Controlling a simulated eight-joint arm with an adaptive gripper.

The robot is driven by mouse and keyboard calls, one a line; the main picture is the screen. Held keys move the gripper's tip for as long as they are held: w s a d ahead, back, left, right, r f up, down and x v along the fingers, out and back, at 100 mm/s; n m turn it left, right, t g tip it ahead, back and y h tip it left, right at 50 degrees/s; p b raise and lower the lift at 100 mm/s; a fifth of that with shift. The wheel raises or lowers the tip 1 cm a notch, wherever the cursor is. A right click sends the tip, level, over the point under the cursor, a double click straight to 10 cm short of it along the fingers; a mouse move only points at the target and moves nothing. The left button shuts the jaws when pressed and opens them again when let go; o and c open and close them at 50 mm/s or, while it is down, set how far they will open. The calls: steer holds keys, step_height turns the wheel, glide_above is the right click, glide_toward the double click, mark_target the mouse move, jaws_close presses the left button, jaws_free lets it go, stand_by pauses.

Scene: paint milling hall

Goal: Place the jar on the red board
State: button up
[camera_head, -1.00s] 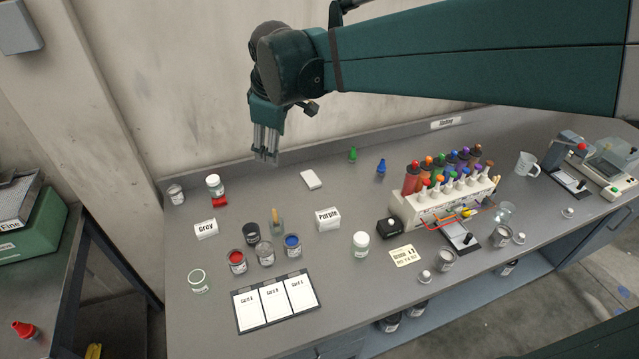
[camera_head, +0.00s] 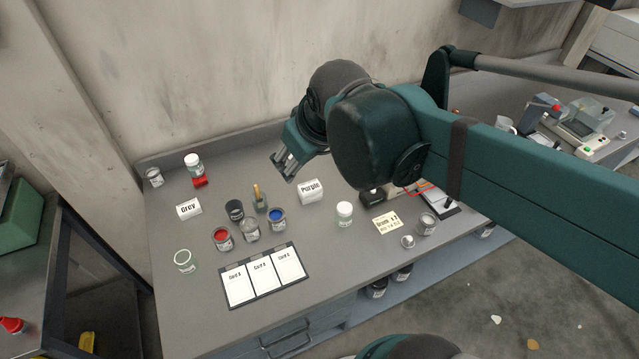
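Several jars stand on the grey bench, and I cannot tell which one is meant. A white-lidded jar (camera_head: 194,165) stands at the back left, close behind a small red piece (camera_head: 200,182). Another white-lidded jar (camera_head: 344,214) stands right of the middle, and an open clear jar (camera_head: 185,262) stands at the front left. No flat red board can be made out for certain. My gripper (camera_head: 283,168) hangs above the back of the bench, behind the Purple sign, with its fingers apart and nothing seen between them. It is well away from the jars.
A red paint pot (camera_head: 222,239), a blue paint pot (camera_head: 277,219), a dark cup (camera_head: 234,209) and a glass jar (camera_head: 251,231) cluster mid-bench. A card board (camera_head: 307,275) lies in front. Grey (camera_head: 188,208) and Purple (camera_head: 311,191) signs stand nearby.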

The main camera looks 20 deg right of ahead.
steer(key=s+d+f+m+t, duration=0.1)
steer(key=s+f+m, duration=0.2)
steer(key=s, duration=0.3)
steer(key=shift+s+d+f, duration=0.2)
steer(key=shift+d+f, duration=0.05)
steer(key=shift+d, duration=0.1)
